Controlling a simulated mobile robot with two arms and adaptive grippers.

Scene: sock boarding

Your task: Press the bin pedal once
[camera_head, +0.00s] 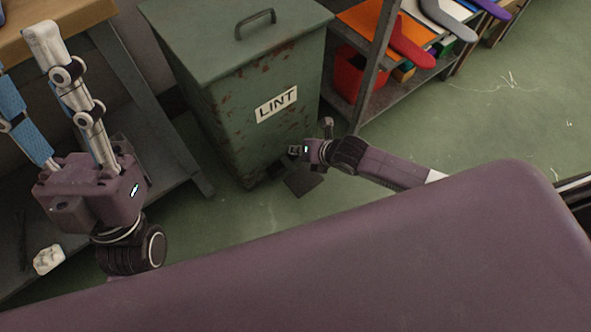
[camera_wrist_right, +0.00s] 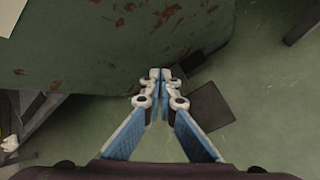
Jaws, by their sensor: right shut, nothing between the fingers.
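The green lint bin (camera_head: 258,78) stands at the centre of the head view, lid down, with a "LINT" label on its front. A dark flat pedal plate (camera_head: 305,181) sticks out low at its front. The pedal (camera_wrist_right: 207,107) also shows in the right wrist view, just right of the fingers. My right gripper (camera_head: 312,150) is above the pedal, near the bin's front. In the wrist view its fingertips (camera_wrist_right: 161,74) are together and empty, with the bin wall (camera_wrist_right: 90,45) beyond. Contact with the pedal cannot be made out. My left gripper (camera_head: 28,68) is open and empty at the left.
A workbench (camera_head: 70,14) stands left of the bin, with a lower shelf and a pale crumpled item (camera_head: 48,259). A shelf rack (camera_head: 372,70) with colored boards and a red bin (camera_head: 347,75) stands to the right. The green floor (camera_head: 480,120) on the right is clear.

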